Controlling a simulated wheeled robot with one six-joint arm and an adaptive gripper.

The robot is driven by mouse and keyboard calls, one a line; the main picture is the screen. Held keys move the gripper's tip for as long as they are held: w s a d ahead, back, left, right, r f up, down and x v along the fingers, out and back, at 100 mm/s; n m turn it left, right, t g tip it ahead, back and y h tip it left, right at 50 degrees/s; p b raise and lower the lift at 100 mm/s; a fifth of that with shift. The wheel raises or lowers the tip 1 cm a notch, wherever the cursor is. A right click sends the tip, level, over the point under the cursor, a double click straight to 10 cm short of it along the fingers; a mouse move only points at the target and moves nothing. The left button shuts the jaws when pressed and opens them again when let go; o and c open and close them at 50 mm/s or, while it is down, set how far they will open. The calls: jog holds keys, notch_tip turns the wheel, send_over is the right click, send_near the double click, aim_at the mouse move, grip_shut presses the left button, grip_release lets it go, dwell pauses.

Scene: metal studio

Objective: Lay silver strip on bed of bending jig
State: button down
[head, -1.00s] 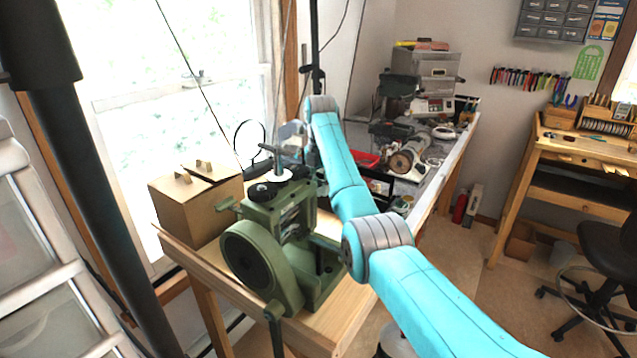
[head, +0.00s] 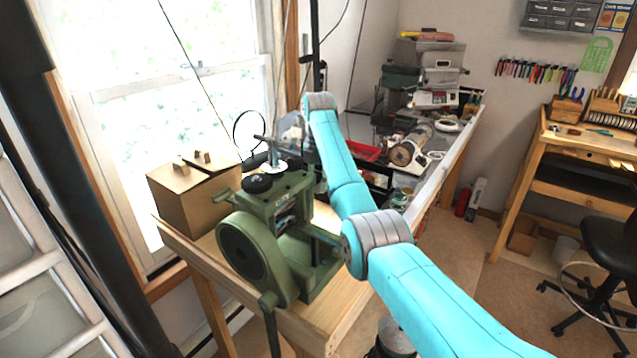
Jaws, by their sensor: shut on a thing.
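My turquoise arm reaches from the lower right up to a grey-banded joint above and behind the green rolling mill (head: 275,235). A small grey part shows beside that joint, but my gripper's fingers cannot be made out. The silver strip cannot be made out either. No bending jig can be told apart in this view. Anything at the end of my arm is hidden behind the mill and my own links.
The mill stands on a wooden bench (head: 335,318), beside a cardboard box (head: 190,205). Behind, a long bench holds machines and a red tray (head: 362,151). A wooden workbench (head: 560,150) and black chair (head: 610,245) stand right.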

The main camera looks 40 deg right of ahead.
jog(key=shift+f, duration=0.35)
dwell(0.5)
jog(key=c, duration=0.8)
grip_release()
jog(key=shift+o, duration=0.2)
